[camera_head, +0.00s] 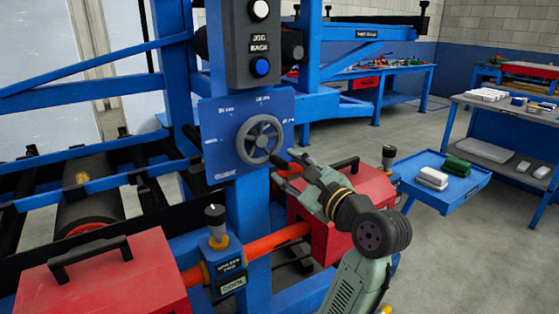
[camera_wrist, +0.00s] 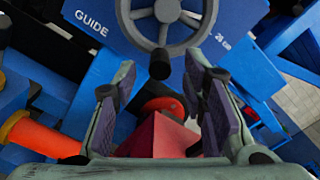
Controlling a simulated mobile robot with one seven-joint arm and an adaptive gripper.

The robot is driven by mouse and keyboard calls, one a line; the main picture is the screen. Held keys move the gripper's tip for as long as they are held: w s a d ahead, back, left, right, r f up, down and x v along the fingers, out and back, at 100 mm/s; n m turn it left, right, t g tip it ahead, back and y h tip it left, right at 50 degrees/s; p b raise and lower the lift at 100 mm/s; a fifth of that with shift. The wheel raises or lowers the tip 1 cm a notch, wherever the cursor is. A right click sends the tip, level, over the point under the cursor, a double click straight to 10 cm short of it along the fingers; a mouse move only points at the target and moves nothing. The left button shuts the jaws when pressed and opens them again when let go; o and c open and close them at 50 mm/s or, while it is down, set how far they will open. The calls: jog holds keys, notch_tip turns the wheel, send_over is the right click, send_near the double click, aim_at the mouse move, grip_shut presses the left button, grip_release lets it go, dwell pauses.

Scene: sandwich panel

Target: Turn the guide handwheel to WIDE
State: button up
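The grey guide handwheel (camera_head: 260,139) is mounted on a blue panel (camera_head: 222,112) marked GUIDE. In the wrist view the handwheel (camera_wrist: 204,28) is cut off by the top edge, with a dark knob (camera_wrist: 159,66) at its lower rim. My gripper (camera_head: 288,162) is just right of and below the wheel in the head view. In the wrist view my gripper (camera_wrist: 160,80) is open, with the knob ahead of the gap between its fingers. Whether a finger touches the knob is unclear. The panel's small labels are mostly unreadable; WIDE cannot be made out.
A control box with a blue button (camera_head: 261,67) hangs above the panel. A red box (camera_head: 365,190) sits behind my gripper, and another red box (camera_head: 100,280) is at lower left. An orange roller (camera_head: 278,240) runs below. A blue tray (camera_head: 415,171) is at right.

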aim_at(284, 166)
jog(key=shift+x, duration=2.2)
jog(key=shift+c, duration=0.3)
grip_shut()
